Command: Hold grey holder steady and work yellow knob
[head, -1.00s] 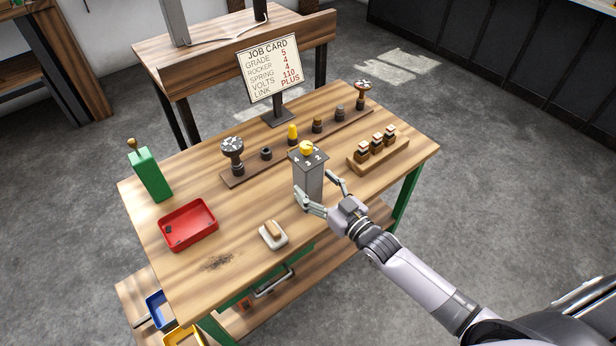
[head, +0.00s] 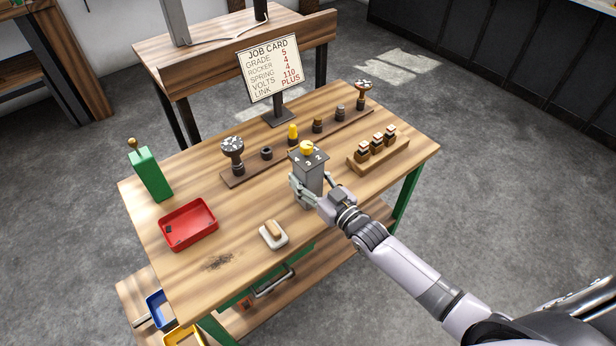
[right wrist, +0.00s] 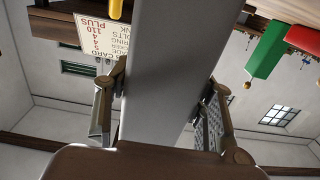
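The grey holder (head: 309,178) is an upright square post on the wooden workbench, with numbers on its top. The yellow knob (head: 306,147) sits on its top. My right gripper (head: 310,186) comes in from the front right, with one finger on each side of the holder. In the right wrist view the grey holder (right wrist: 170,70) fills the middle, and both fingers of my right gripper (right wrist: 166,78) lean in against its sides. A yellow piece (right wrist: 116,9) shows at the top edge there. My left gripper is not in view.
A job card (head: 272,68) stands behind the holder. A dark wooden strip (head: 240,176) with several posts runs behind it, and a wooden block (head: 394,154) with coils is to the right. A red tray (head: 188,224), white dish (head: 273,235) and green box (head: 150,174) are to the left.

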